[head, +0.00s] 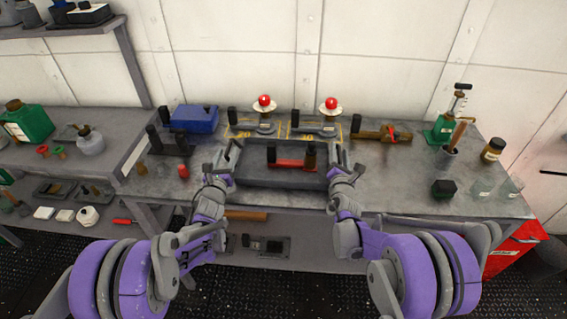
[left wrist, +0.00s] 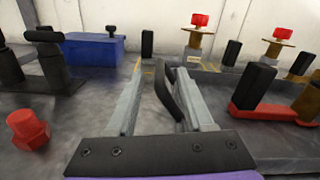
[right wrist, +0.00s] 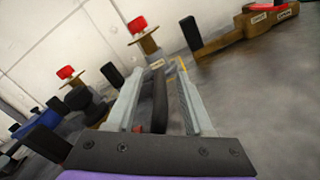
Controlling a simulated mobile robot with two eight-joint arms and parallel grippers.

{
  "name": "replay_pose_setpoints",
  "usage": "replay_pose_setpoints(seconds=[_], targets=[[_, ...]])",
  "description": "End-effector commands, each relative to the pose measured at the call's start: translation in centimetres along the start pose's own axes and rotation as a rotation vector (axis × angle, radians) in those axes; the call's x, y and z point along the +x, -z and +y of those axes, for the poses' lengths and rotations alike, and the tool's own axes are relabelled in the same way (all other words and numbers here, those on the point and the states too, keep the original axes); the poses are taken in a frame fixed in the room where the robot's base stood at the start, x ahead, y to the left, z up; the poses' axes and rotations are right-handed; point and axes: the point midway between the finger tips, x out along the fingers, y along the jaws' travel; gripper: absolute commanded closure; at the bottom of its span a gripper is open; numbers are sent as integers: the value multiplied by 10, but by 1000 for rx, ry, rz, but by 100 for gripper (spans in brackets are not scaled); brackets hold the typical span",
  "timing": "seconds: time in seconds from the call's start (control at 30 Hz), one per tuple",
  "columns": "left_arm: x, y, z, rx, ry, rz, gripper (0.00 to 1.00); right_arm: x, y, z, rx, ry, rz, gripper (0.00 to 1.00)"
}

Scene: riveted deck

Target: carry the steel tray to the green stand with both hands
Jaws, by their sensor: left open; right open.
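The steel tray (head: 255,178) is dark grey and lies on the workbench in the head view, with a red tool with black upright knobs (head: 290,163) in it. My left gripper (head: 229,160) is at the tray's left end; in the left wrist view its open fingers stand either side of a dark bar (left wrist: 168,95), seemingly a tray handle. My right gripper (head: 341,163) is at the right end; a similar dark bar (right wrist: 159,100) shows between its open fingers in the right wrist view. I cannot pick out a green stand for certain.
A blue box (head: 194,118) stands behind left. Two red-topped spools (head: 264,104) (head: 331,105) stand at the back. A green pump-like device (head: 443,128), a brown jar (head: 493,150) and a dark green block (head: 443,189) are at right. Bare benchtop (head: 395,180) lies right of the tray.

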Motion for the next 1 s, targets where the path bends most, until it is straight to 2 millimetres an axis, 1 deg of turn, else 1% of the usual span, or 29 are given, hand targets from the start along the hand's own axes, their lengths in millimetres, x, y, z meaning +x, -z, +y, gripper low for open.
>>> replay_pose_setpoints(seconds=[0.03,0.1,0.2,0.5,0.57,0.7,0.8,1.0], targets=[[6,0,0,0,0,0,48,6,0,0,-1,0,0,48],[11,0,0,1,0,0,48,11,0,0,-2,0,0,48],[16,0,0,1,0,0,48,16,0,0,-1,0,0,48],[17,0,0,0,0,0,48,17,0,0,-1,0,0,48],[16,0,0,0,0,0,59,17,0,0,-1,0,0,58],[16,0,0,0,0,0,84,16,0,0,-1,0,0,84],[16,0,0,0,-1,0,100,16,0,0,-1,0,0,100],[16,0,1,1,-2,1,100,16,0,-1,-1,1,-1,100]])
